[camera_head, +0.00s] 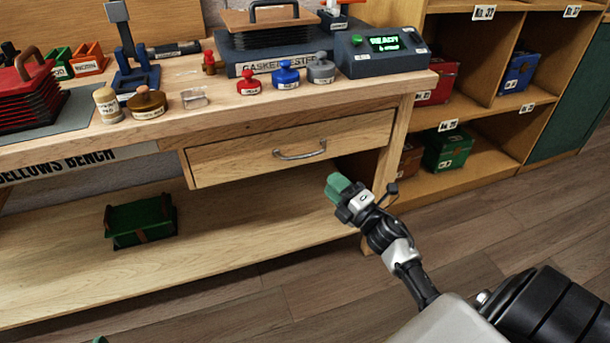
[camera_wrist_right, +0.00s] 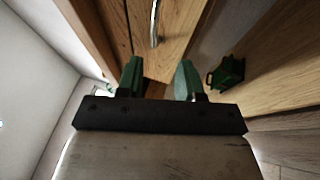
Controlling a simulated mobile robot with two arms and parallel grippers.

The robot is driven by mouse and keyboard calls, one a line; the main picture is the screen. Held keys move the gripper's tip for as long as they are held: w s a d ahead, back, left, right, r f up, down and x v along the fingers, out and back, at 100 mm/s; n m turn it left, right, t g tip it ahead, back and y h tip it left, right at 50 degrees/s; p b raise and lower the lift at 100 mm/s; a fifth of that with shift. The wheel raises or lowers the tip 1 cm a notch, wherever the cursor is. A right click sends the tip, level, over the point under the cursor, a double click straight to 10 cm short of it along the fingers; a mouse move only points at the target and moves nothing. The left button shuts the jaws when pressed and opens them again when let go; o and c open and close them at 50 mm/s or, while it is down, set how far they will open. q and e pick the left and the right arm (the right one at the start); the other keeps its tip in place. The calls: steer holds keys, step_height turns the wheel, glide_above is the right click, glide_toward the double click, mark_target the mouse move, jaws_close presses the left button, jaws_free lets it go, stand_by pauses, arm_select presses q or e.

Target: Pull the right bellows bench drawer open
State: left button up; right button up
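The right bellows bench drawer (camera_head: 235,163) has a pale wooden front under the bench top. No clear opening shows along its top edge, so it looks closed. Its curved metal handle (camera_head: 300,152) shows at the top of the right wrist view (camera_wrist_right: 155,22). My right gripper (camera_head: 338,186) is below and to the right of the handle, apart from it. In the right wrist view its two green fingers (camera_wrist_right: 158,80) stand apart with nothing between them. A small green tip (camera_head: 100,340) at the bottom edge may be my left gripper; the remainder is out of frame.
The bench top (camera_head: 60,140) carries stamps, a gasket tester (camera_head: 275,60) and a display box (camera_head: 384,50). A green box (camera_head: 140,220) lies on the lower shelf (camera_head: 230,230). A cubby shelf (camera_head: 480,105) with boxes stands right. Floor before the drawer is clear except for my arm.

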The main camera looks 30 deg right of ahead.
mark_target(304, 156)
arm_select(q)
steer(key=shift+s+d+r+t+h+b, duration=0.1)
steer(key=shift+r+t+h+b, duration=0.2)
steer(key=shift+r+t, duration=0.75)
steer(key=shift+s+d+r+t+h+b, duration=0.1)
steer(key=shift+r+t+h+b, duration=0.2)
steer(key=shift+r+t, duration=0.7)
arm_select(e)
steer(key=shift+n, duration=0.3)
steer(key=shift+r+x, duration=0.2)
steer(key=shift+x, duration=2.55)
steer(key=shift+r+x, duration=0.2)
steer(key=shift+x, duration=2.55)
arm_select(q)
steer(key=shift+r+g, duration=0.2)
steer(key=shift+g, duration=0.05)
arm_select(e)
steer(key=shift+s+a, duration=0.15)
jaws_close()
